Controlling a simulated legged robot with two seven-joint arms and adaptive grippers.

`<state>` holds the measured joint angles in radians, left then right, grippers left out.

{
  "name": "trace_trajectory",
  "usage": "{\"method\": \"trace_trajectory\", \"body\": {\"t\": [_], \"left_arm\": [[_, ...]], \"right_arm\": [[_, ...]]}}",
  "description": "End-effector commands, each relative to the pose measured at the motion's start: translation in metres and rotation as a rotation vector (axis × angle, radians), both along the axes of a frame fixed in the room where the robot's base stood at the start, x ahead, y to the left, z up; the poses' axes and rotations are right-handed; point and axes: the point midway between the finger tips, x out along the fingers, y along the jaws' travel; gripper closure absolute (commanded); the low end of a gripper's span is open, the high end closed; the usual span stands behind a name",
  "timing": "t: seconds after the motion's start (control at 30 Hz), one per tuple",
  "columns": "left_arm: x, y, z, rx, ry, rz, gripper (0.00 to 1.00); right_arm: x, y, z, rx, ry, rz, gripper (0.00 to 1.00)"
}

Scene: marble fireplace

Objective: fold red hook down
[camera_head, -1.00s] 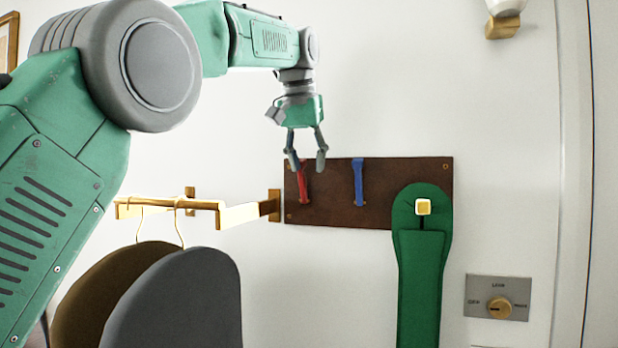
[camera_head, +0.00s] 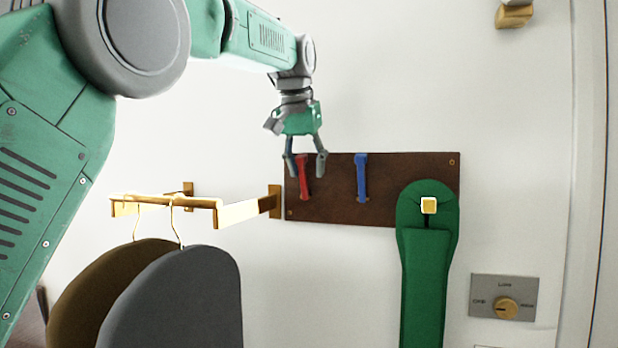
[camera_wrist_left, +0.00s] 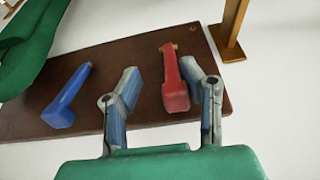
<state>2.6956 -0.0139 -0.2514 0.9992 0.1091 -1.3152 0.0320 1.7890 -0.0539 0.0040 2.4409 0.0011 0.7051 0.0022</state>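The red hook (camera_head: 304,178) is on the left part of a dark brown board (camera_head: 330,208) on the white wall. It stands upright against the board, beside a blue hook (camera_head: 361,178). My left gripper (camera_head: 306,172) is open, pointing down, with its fingers in front of the red hook in the head view. In the left wrist view the red hook (camera_wrist_left: 173,82) shows between the two fingers of the left gripper (camera_wrist_left: 160,88), closer to the right finger. Whether that finger touches it I cannot tell. My right gripper is in no view.
A green strap-like piece (camera_head: 424,285) hangs from the board's right end by a gold-capped hook (camera_head: 428,205). A brass rail (camera_head: 245,211) with two hangers juts out left of the board. A dial plate (camera_head: 505,298) is at lower right.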

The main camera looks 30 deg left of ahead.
Motion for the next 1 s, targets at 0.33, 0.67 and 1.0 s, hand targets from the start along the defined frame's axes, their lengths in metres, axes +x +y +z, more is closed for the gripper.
{"method": "trace_trajectory", "body": {"t": [0.33, 0.67, 1.0], "left_arm": [[0.008, 0.002, -0.020, -0.001, 0.000, 0.000, 0.67], [0.008, -0.001, -0.019, 0.002, 0.001, 0.000, 1.00], [0.010, 0.001, -0.020, 0.006, -0.030, -0.002, 1.00]], "right_arm": [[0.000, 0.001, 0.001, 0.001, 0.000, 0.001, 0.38], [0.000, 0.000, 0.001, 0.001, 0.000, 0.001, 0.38], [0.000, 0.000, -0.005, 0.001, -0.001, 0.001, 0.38]]}}
